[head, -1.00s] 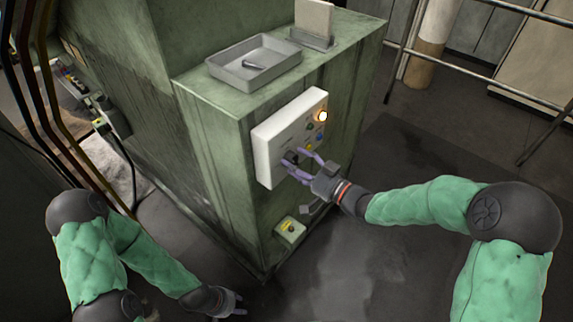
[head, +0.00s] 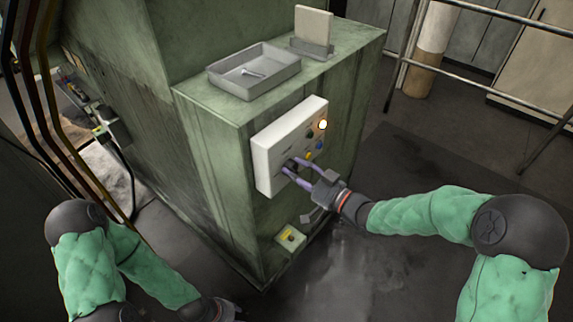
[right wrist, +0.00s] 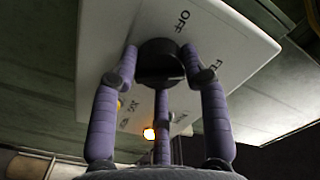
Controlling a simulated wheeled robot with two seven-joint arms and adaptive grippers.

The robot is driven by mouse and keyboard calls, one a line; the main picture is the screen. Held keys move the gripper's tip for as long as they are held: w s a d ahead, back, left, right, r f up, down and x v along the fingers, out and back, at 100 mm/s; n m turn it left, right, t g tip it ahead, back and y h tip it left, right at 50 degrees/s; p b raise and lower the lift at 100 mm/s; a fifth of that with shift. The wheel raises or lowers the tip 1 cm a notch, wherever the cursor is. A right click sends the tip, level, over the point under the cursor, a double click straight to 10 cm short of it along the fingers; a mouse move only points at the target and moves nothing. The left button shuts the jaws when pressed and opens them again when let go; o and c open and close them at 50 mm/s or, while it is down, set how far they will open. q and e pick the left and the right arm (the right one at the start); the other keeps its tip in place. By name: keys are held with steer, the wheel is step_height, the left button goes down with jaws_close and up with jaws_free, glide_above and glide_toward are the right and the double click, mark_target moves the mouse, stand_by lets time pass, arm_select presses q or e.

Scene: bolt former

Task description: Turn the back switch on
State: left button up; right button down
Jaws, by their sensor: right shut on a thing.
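A white control box (head: 272,150) is on the side of the green machine cabinet. The knob's exact pointing direction is hard to tell. My left gripper (head: 228,309) hangs low at the bottom edge, away from the box, its fingers partly cut off.
A grey tray (head: 228,82) with a small metal piece stands on the cabinet top, near an upright pale plate (head: 312,25). Metal railings (head: 480,75) stand at the right. Cables run along the left.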

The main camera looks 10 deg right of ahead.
steer(key=shift+m+p, duration=1.7)
steer(key=shift+p, duration=0.15)
steer(key=shift+r+m+p, duration=0.1)
steer(key=shift+m+p, duration=0.7)
steer(key=shift+p, duration=0.2)
steer(key=shift+m+p, duration=1)
steer(key=shift+m, duration=0.2)
steer(key=c, duration=0.7)
jaws_free()
